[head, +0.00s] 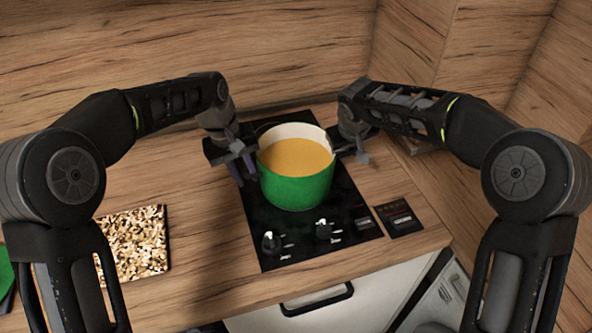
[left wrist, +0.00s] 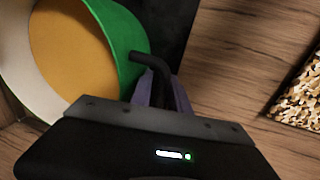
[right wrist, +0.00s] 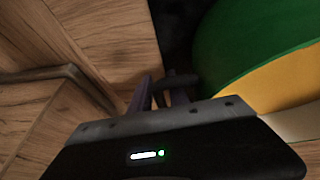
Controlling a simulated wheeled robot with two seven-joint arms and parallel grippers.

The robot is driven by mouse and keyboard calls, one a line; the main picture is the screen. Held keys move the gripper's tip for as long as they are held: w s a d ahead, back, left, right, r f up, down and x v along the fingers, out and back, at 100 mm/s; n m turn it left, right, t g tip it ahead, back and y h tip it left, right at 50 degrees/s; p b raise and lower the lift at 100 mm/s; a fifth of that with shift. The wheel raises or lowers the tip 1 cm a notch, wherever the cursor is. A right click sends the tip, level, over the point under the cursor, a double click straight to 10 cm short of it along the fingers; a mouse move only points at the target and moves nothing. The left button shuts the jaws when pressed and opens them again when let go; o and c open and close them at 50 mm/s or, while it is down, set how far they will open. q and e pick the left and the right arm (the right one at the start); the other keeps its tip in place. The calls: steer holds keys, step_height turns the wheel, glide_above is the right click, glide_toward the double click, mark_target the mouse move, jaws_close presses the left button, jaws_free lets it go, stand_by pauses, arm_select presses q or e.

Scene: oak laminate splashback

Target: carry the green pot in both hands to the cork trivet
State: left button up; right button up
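The green pot (head: 295,190), with a cream inside and orange-brown contents, is upright over the black hob. I cannot tell whether its base touches the glass. My left gripper (head: 243,170) is at the pot's left side. In the left wrist view its fingers (left wrist: 163,92) are close around a dark bent handle (left wrist: 150,62). My right gripper (head: 357,157) is at the pot's right side. In the right wrist view its fingers (right wrist: 149,95) are close together at the other dark handle (right wrist: 182,80). The speckled cork trivet (head: 133,244) lies flat on the counter at left.
The black hob (head: 262,240) has two knobs (head: 271,242) at its front. A small dark panel (head: 402,221) lies right of it. Wooden walls stand behind and at right. A green item (head: 5,272) shows at the left edge. Counter between hob and trivet is clear.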

arm_select(q)
steer(key=shift+c, duration=0.2)
arm_select(e)
steer(key=shift+c, duration=0.2)
arm_select(q)
jaws_close()
arm_select(e)
jaws_close()
stand_by(0.6)
arm_select(q)
steer(key=shift+w+r, duration=0.2)
steer(key=shift+r, duration=0.05)
arm_select(e)
steer(key=shift+w+r, duration=0.2)
steer(key=shift+r, duration=0.1)
